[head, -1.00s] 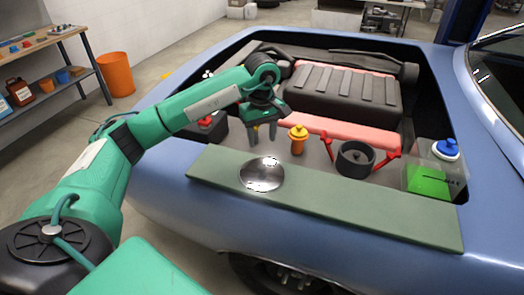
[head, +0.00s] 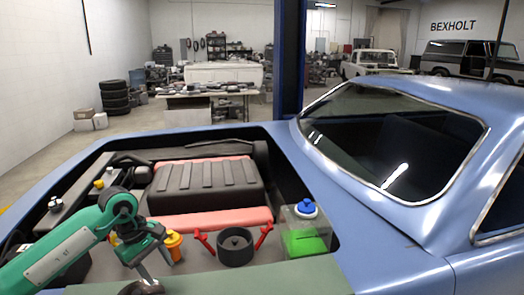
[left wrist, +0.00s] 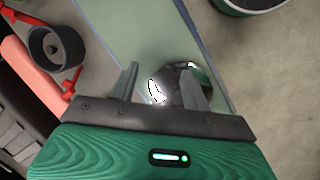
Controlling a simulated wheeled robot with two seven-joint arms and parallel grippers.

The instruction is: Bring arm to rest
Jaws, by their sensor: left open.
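My left gripper (head: 147,276) comes in from the left over the engine bay of the blue car. Its fingers are apart and point down at a shiny metal bowl (head: 140,288), which is cut off by the bottom edge. In the left wrist view the two open fingers (left wrist: 160,72) stand in front of the shiny bowl (left wrist: 165,92), with nothing seen held. I cannot tell whether the fingertips touch the bowl. My right gripper is not in view.
A green mat (head: 270,277) lies along the car's near edge. In the bay are an orange cap (head: 174,246), a black round cup (head: 235,247) between red handles, a blue-capped tank (head: 306,236) with green liquid, and the black engine cover (head: 205,186).

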